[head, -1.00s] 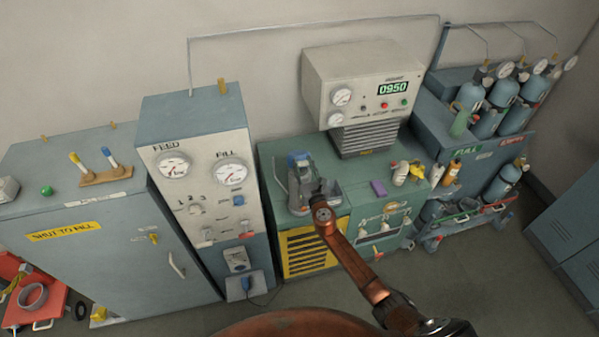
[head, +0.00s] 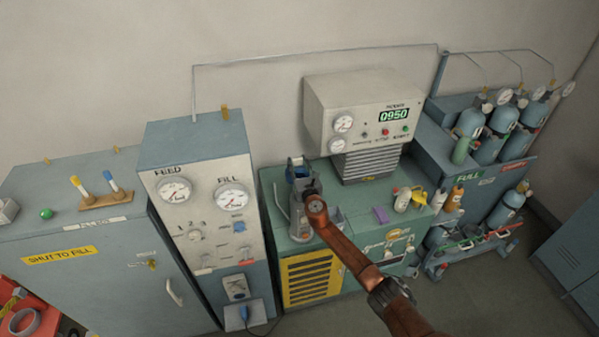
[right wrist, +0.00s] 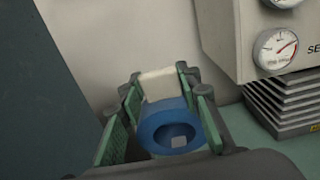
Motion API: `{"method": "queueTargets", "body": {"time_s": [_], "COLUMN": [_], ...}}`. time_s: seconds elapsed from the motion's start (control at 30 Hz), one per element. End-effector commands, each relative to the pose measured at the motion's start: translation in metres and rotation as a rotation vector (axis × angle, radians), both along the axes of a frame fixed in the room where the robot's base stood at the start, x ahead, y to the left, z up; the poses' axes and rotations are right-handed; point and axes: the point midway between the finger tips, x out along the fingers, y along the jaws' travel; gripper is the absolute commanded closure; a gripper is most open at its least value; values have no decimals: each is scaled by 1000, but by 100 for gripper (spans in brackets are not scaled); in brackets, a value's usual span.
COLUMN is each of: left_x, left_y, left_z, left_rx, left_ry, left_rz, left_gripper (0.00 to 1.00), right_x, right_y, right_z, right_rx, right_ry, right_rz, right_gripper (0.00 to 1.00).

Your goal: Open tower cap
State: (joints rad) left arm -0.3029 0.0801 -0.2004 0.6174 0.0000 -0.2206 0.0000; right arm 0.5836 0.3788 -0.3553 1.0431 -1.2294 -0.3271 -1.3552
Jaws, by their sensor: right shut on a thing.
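My right gripper (head: 297,165) is above the left end of the green bench, over a grey upright tower part (head: 301,215). The right wrist view shows its green-padded fingers (right wrist: 162,98) on either side of a blue ring-shaped cap (right wrist: 163,113) with a round opening. The gripper is shut on this blue cap. A bit of the cap (head: 298,172) shows between the fingers in the head view. My wrist and arm hide part of the tower, and I cannot tell whether the cap still touches it. My left gripper is not in view.
A tall feed/fill panel (head: 204,165) stands close on the left. Blue cylinders (head: 470,122) stand on the right.

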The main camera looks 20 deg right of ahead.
Motion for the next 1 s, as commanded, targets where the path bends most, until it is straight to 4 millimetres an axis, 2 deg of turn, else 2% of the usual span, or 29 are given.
{"method": "queueTargets", "body": {"time_s": [0.03, 0.3, 0.83, 0.87, 1.0], "left_x": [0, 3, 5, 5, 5], "left_y": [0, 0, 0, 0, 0], "left_z": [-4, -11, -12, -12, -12], "left_rx": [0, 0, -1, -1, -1], "left_ry": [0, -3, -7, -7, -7], "left_rz": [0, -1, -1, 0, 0], "left_gripper": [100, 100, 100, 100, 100], "right_x": [6, 18, 21, 21, 20], "right_y": [-2, -3, -3, -3, -2], "right_z": [9, 10, 11, 11, 8], "right_rx": [-1, 0, 1, 1, 0], "right_ry": [-15, -15, -15, -15, -12], "right_rz": [-4, -4, -5, -4, -3], "right_gripper": [100, 100, 100, 68, 58]}}
